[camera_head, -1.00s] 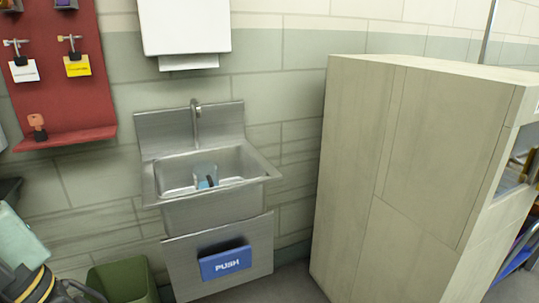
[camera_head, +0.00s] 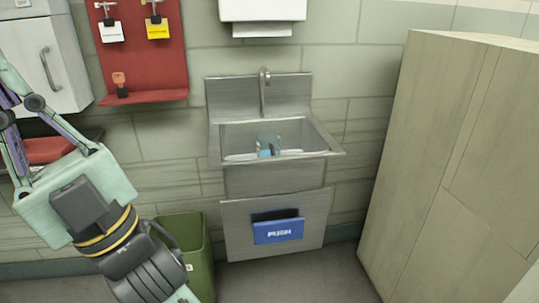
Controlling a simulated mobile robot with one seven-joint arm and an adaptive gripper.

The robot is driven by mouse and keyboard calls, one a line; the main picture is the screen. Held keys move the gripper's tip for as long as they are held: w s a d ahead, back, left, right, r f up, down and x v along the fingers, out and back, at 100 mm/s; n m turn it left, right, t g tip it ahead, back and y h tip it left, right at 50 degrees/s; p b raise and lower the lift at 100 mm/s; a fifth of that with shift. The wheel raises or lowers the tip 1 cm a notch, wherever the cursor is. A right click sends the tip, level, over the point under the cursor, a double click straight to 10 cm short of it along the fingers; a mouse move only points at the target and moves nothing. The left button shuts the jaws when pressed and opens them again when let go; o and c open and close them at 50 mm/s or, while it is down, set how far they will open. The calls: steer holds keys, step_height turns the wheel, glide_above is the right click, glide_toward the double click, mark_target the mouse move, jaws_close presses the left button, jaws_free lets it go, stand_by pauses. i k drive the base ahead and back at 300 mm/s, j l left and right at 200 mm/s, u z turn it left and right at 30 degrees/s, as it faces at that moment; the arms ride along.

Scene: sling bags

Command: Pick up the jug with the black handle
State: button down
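A small clear, bluish jug (camera_head: 264,143) stands in the basin of the steel sink (camera_head: 324,141). A dark part shows on its front side, which looks like the black handle. The jug is small in the picture, so its details are hard to make out. My gripper (camera_head: 12,112) is at the left edge, well left of the sink and apart from the jug. Its fingers reach up and left and are partly cut off by the frame edge, so I cannot see whether they are open. I see nothing held in the visible part.
A faucet (camera_head: 263,92) rises behind the basin, under a white dispenser (camera_head: 262,12). A blue push plate (camera_head: 278,231) is on the sink front. A green bin (camera_head: 186,240) stands left of the sink, beside my arm. A tall wooden cabinet (camera_head: 440,170) stands at the right. Floor is clear before the sink.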

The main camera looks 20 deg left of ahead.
mark_target(268, 143)
steer(key=i+l+u, duration=0.1)
steer(key=i+l, duration=0.7)
